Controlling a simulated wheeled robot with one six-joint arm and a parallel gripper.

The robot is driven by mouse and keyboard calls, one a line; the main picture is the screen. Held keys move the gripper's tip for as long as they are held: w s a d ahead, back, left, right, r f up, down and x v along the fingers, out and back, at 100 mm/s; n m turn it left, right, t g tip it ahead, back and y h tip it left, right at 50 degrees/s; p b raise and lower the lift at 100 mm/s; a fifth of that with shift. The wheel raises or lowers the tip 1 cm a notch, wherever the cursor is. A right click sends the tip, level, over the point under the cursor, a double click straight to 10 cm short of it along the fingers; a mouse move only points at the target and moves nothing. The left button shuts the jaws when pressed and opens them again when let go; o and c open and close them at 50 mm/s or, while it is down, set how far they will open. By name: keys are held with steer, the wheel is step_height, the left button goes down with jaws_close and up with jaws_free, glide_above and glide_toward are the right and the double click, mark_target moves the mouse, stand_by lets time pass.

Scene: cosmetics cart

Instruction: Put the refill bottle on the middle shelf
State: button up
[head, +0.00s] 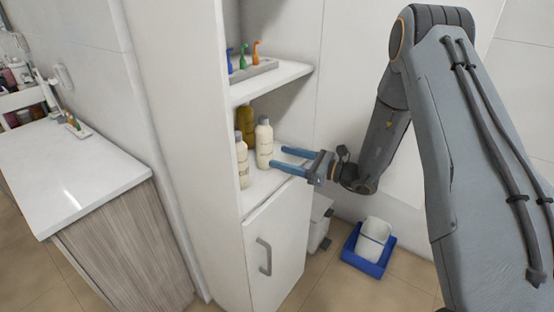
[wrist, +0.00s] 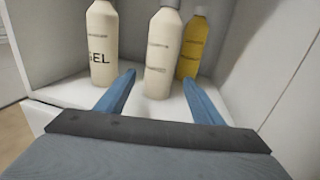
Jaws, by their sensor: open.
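A cream bottle (head: 264,146) stands upright on the open shelf above the cabinet door. I cannot read its label, so I cannot tell for sure that it is the refill bottle. My gripper (head: 277,157) is open and level, reaching in from the right at the lower part of this bottle. In the wrist view the same bottle (wrist: 162,55) shows between my two blue fingertips, with a small gap at the left finger. The shelf bearing it (head: 262,186) lies below a shelf (head: 290,76) with a tray on it.
A cream bottle marked GEL (wrist: 102,45) stands left of my fingers, near the front edge. A yellow bottle (wrist: 195,45) stands behind on the right. The grey tray (head: 254,70) holds small coloured items. A blue bin (head: 368,262) sits on the floor; a white counter (head: 70,170) is left.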

steer(key=shift+s+d, duration=0.15)
steer(key=shift+d, duration=0.05)
steer(key=s+a+r+n+g+h, duration=0.15)
steer(key=s+n+g+h, duration=0.6)
steer(key=s, duration=1.15)
steer(key=s+d+r+n+h, duration=0.2)
steer(key=s+d+n+h, duration=0.6)
steer(key=d+n, duration=0.7)
steer(key=shift+s+r+n, duration=0.35)
steer(key=shift+s+n, duration=0.1)
steer(key=shift+s, duration=0.9)
steer(key=shift+t+h, duration=0.25)
